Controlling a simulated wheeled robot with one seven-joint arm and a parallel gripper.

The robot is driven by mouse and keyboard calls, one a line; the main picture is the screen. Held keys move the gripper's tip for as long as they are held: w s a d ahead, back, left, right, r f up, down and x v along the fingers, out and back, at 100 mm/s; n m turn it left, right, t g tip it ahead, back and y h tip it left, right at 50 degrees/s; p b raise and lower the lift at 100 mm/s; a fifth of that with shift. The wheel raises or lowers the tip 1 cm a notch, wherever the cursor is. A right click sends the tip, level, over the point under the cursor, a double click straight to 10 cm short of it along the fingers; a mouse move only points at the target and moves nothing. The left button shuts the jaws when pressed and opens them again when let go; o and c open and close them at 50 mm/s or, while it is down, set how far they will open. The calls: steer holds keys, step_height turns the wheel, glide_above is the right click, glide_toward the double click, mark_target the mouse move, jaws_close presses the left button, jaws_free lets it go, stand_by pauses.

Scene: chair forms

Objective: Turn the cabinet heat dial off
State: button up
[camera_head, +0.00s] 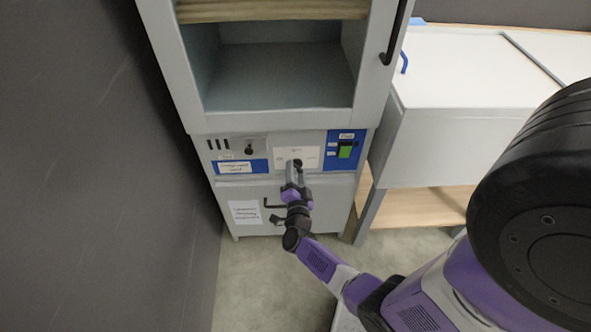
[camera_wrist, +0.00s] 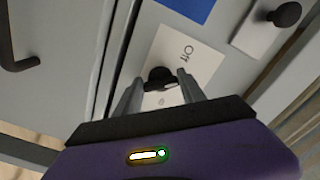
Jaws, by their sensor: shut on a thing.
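The cabinet (camera_head: 340,185) is pale grey with a control panel below its open compartment. The heat dial is a black knob on a white plate (camera_head: 282,153) in the middle of this panel. In the wrist view the dial (camera_wrist: 160,75) sits between my fingertips, with the word "Off" printed beside it on the plate. My gripper (camera_head: 295,170) reaches the panel from the front and is shut on the dial; it also shows in the wrist view (camera_wrist: 160,90). The fingers cover part of the dial, and I cannot tell exactly where its pointer stands.
A second black knob (camera_head: 249,150) is left of the dial plate, and a green switch (camera_head: 345,150) is on the right. A black handle (camera_head: 395,32) is on the upper door. A dark wall (camera_head: 100,160) stands left; a white bench (camera_head: 460,75) stands right.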

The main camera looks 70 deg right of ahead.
steer(key=n+p, duration=0.2)
steer(key=n, duration=0.4)
steer(key=shift+s+f+n, duration=0.1)
steer(key=shift+f+n, duration=0.05)
steer(key=shift+n, duration=0.15)
stand_by(0.3)
steer(key=o, duration=1.4)
steer(key=shift+c, duration=0.2)
steer(key=p+v, duration=0.1)
steer(key=v, duration=0.6)
steer(key=shift+s+a, duration=0.15)
steer(key=shift+a, duration=0.2)
